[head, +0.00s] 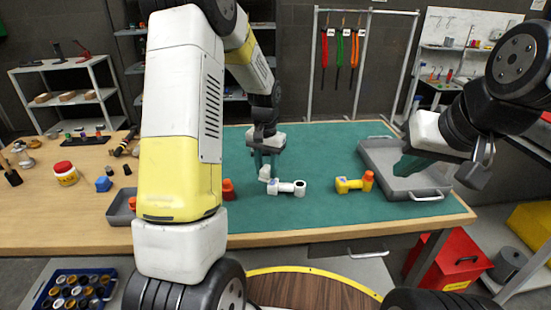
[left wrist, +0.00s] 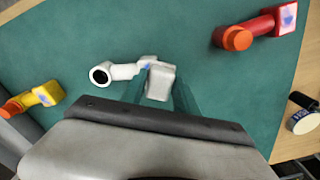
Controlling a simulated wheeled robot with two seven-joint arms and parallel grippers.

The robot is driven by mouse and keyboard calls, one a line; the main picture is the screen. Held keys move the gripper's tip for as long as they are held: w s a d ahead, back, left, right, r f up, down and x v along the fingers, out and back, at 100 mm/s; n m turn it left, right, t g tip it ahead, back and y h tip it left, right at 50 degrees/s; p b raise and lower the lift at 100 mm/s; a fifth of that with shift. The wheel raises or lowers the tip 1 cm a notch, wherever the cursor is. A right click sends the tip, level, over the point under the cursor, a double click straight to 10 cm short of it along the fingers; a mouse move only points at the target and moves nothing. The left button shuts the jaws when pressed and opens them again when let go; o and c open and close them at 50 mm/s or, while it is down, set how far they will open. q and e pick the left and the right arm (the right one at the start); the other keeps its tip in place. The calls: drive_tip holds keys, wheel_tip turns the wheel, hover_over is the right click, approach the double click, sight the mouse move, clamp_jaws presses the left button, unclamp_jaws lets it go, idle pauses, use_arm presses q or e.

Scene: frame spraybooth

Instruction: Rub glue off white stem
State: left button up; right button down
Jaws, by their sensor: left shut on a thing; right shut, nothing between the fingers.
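The white stem (head: 288,187) lies on the green mat, a short tube with an open dark end. In the left wrist view the white stem (left wrist: 124,72) shows a bluish patch (left wrist: 147,65) near its far end, partly hidden by a white block (left wrist: 160,82). My left gripper (head: 264,163) points down and is shut on this block, which is right at that end of the stem. I cannot tell whether block and stem touch. My right gripper (head: 403,167) is shut and empty above the grey tray.
A yellow stem (head: 350,184) with an orange end lies right of the white one. A red stem (left wrist: 268,26) with an orange end lies on the other side. The grey tray (head: 429,185) sits at the mat's right. A red-lidded jar (head: 66,175) stands on the wood at left.

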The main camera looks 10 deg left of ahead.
sight(278, 183)
use_arm(q)
drive_tip(key=shift+f, duration=0.7)
drive_tip(key=shift+d, duration=0.1)
drive_tip(key=shift+w+d, duration=0.1)
drive_tip(key=shift+d, duration=1.8)
drive_tip(key=shift+a, duration=0.15)
drive_tip(key=shift+s+a+f, duration=0.15)
drive_tip(key=shift+a, duration=0.85)
drive_tip(key=shift+s+a+f, duration=0.1)
drive_tip(key=shift+a+f, duration=0.05)
drive_tip(key=shift+a, duration=0.8)
clamp_jaws()
drive_tip(key=shift+r, duration=0.1)
drive_tip(key=shift+w+d+r, duration=0.1)
drive_tip(key=shift+w+r, duration=0.05)
drive_tip(key=shift+r, duration=2.9)
